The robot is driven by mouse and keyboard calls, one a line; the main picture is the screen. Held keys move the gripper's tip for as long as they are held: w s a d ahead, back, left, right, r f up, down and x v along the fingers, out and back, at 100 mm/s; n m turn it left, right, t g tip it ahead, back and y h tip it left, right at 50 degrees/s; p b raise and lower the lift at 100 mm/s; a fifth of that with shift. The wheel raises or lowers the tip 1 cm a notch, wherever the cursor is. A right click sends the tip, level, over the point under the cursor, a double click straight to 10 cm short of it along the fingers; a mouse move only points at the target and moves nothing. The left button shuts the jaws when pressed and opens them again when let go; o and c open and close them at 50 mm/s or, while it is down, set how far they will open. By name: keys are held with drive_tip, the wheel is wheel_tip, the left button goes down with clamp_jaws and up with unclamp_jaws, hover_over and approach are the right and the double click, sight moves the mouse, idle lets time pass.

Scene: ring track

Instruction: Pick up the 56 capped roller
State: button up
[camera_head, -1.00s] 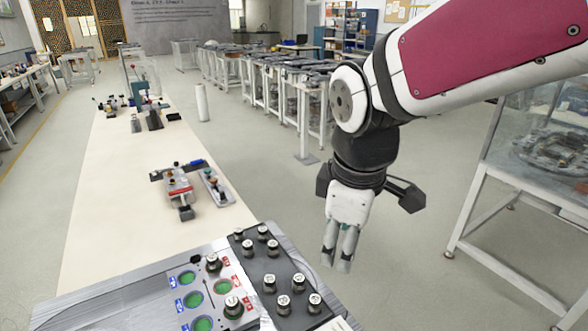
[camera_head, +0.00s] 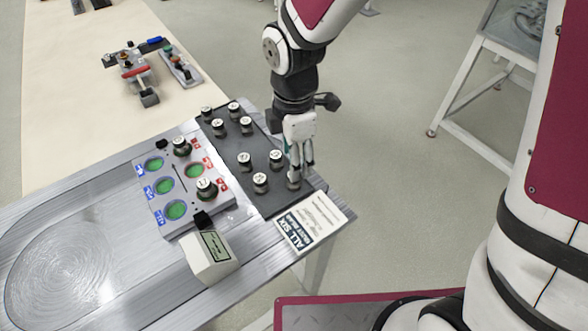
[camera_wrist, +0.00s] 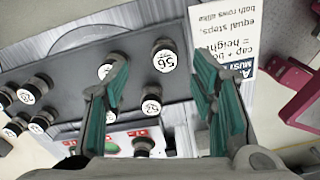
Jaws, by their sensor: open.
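The 56 capped roller (camera_wrist: 163,56) has a white cap with dark digits and stands upright on the dark tray. In the wrist view it lies between the fingers of my gripper (camera_wrist: 157,72), around fingertip level, with space on both sides. In the head view my gripper (camera_head: 303,166) points down at the tray's right corner, with its fingers over or beside a roller (camera_head: 294,181) there. That cap's number is not readable in the head view. My gripper is open and holds nothing. I cannot tell the exact height of the fingertips above the roller.
Other capped rollers (camera_head: 260,182) stand close by on the dark tray (camera_head: 230,149); one is partly behind my left finger in the wrist view. A board with green wells (camera_head: 164,185), a small display box (camera_head: 209,258) and a printed card (camera_head: 312,222) are near.

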sight(293, 187)
drive_tip(key=f, duration=0.5)
drive_tip(key=shift+s+f, duration=0.25)
drive_tip(key=shift+s, duration=0.15)
drive_tip(key=shift+f, duration=0.45)
drive_tip(key=shift+w, duration=0.1)
clamp_jaws()
